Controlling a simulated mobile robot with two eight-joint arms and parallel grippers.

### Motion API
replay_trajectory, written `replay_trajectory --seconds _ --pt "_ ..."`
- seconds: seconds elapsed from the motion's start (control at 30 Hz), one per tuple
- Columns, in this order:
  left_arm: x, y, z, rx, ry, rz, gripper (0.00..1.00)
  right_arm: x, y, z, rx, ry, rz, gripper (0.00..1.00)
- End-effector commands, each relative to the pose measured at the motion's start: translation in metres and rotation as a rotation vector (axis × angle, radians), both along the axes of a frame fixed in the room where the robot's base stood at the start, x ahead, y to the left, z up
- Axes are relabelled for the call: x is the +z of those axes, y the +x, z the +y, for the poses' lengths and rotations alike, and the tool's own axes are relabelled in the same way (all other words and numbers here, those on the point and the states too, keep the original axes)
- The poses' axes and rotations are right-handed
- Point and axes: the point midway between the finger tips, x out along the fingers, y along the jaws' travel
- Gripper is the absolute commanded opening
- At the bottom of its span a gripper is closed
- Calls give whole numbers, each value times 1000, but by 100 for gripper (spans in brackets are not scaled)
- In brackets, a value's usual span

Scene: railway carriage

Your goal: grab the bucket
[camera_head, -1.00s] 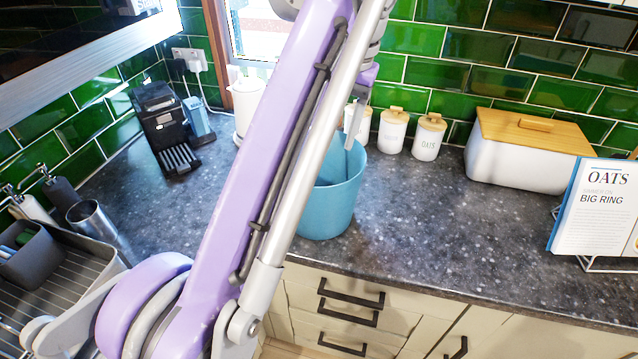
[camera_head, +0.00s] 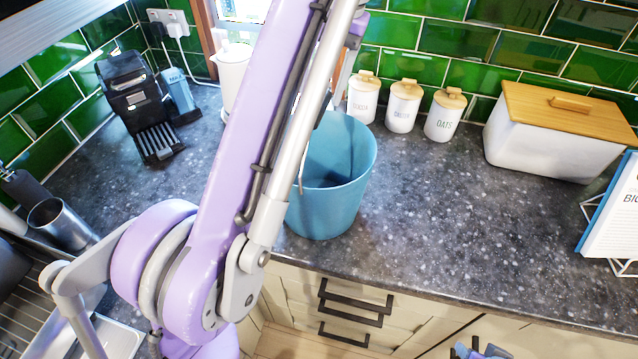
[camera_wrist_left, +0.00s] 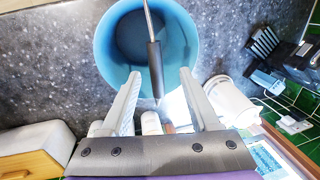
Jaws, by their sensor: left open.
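The blue bucket (camera_head: 335,185) stands upright on the dark speckled counter near its front edge, partly hidden by my left arm in the head view. It also shows in the left wrist view (camera_wrist_left: 112,62), with its open mouth facing the camera. Its thin handle has a dark grip (camera_wrist_left: 155,70). My left gripper (camera_wrist_left: 160,73) is open, its two fingers on either side of that grip, with gaps visible. I cannot tell the depth between them. In the head view my arm mostly hides this gripper. A small bluish part, possibly of my right gripper (camera_head: 480,351), shows at the bottom edge.
White canisters (camera_head: 403,106) with wooden lids stand behind the bucket. A bread bin (camera_head: 550,135) and a book on a stand (camera_head: 615,215) are to the right. Counter right of the bucket is clear.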

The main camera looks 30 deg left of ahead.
Motion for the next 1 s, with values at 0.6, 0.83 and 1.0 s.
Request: replay_trajectory --seconds 0.6,0.83,1.0 --pt "-58 1 6 -1 -2 -2 62 -24 -6 0 0 0 12 50" --pt "-57 1 6 -1 -2 -2 62 -24 -5 0 0 0 11 50" --pt "-59 1 5 -1 -2 -2 62 -23 -5 0 0 0 11 50"
